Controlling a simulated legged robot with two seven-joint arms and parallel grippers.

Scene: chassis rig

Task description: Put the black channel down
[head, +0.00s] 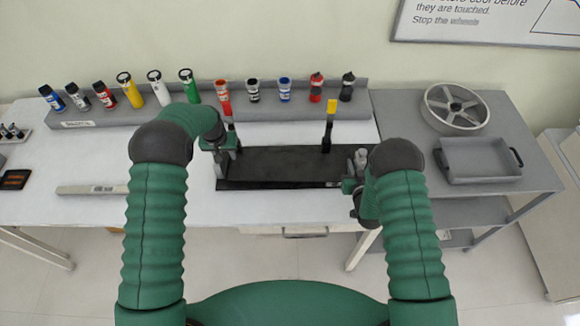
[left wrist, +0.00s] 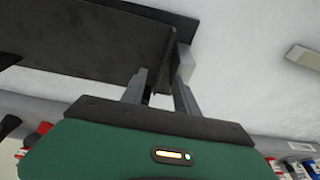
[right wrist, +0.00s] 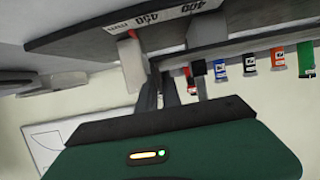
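The black channel (head: 275,166) is a long dark trough lying crosswise over the white table in the head view. Its dark body also fills the top of the left wrist view (left wrist: 95,42). My left gripper (head: 220,150) is at its left end, with its fingers (left wrist: 160,88) on either side of the end wall. My right gripper (head: 357,172) is at its right end, and its fingers (right wrist: 161,88) are close together at the edge there. Both look shut on the channel. I cannot tell whether its underside touches the table.
A grey rack (head: 265,113) with several bottles stands behind. A yellow-topped black upright (head: 327,132) rises by the channel. A grey cart (head: 400,115) at right holds a wheel (head: 456,107) and tray (head: 480,175).

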